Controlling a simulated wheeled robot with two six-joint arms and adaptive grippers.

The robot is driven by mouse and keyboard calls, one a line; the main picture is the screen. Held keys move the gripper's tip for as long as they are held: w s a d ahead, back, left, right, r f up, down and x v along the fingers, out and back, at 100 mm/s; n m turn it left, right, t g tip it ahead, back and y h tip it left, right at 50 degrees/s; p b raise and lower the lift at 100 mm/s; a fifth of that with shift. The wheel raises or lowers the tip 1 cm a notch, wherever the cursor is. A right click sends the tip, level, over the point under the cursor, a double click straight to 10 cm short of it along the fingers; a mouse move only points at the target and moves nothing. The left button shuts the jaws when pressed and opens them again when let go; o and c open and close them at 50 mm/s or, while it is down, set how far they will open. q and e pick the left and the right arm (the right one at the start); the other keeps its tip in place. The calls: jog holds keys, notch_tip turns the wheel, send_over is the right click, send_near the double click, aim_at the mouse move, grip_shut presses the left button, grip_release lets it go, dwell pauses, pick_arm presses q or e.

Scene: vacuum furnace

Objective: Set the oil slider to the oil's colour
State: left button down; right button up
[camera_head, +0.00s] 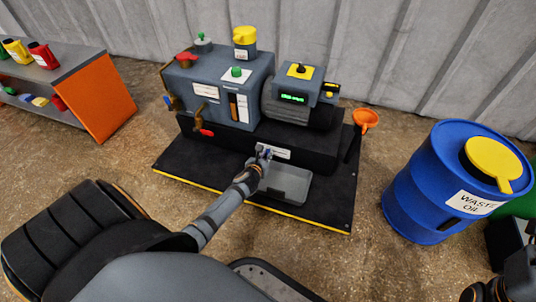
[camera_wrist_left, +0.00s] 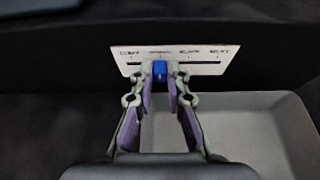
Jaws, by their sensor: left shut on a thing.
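The slider plate (camera_head: 274,152) is white and sits on the front of the pump's black base. In the left wrist view the plate (camera_wrist_left: 205,57) has a horizontal slot and several blurred labels. The slider's blue knob (camera_wrist_left: 160,70) is left of the slot's middle, by the second label from the left. My left gripper (camera_wrist_left: 160,84) is shut on the knob; it also shows in the head view (camera_head: 263,158). The upright oil window (camera_head: 233,107) on the pump's front looks brown. Part of my right arm (camera_head: 490,290) shows at the bottom right; its jaws are unclear.
A grey tray (camera_head: 290,185) lies just below the plate. An orange funnel (camera_head: 365,118) stands right of the pump. A blue waste oil drum (camera_head: 415,190) with a yellow lid is farther right. A shelf with oil bottles (camera_head: 95,105) is at the left.

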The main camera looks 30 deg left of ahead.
pick_arm(q)
jog(key=c, duration=1.3)
grip_release()
jog(key=v, duration=1.2)
